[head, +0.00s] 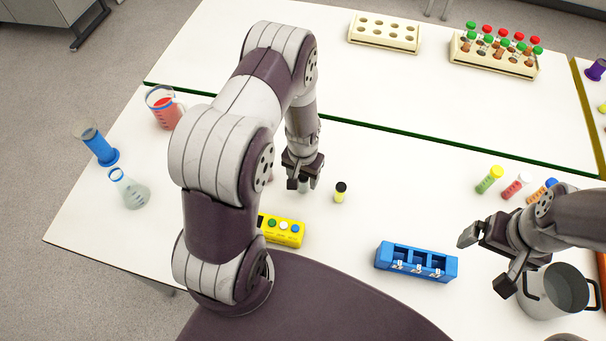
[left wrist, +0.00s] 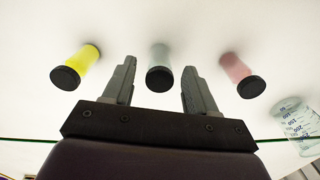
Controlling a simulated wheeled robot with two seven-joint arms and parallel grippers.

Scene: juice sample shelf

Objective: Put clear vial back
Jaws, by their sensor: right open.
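The clear vial (left wrist: 160,60), grey-looking with a black cap, stands between the fingers of my left gripper (left wrist: 160,85) in the left wrist view, with gaps on both sides. In the head view my left gripper (head: 304,180) is low over the table, and the clear vial (head: 304,187) is mostly hidden beneath it. A yellow vial (head: 340,193) with a black cap stands just to the right. A pink vial (left wrist: 236,70) shows on the other side in the left wrist view. The blue rack (head: 416,279) has three compartments that look empty. My right gripper (head: 486,262) is open and empty.
A yellow button box (head: 282,233) lies near my left arm. A metal pot (head: 552,295) stands beside my right gripper. Tubes with coloured caps (head: 490,180) lie at the right. A flask (head: 131,190), blue cylinder (head: 101,149) and red-filled beaker (head: 164,110) stand at the left.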

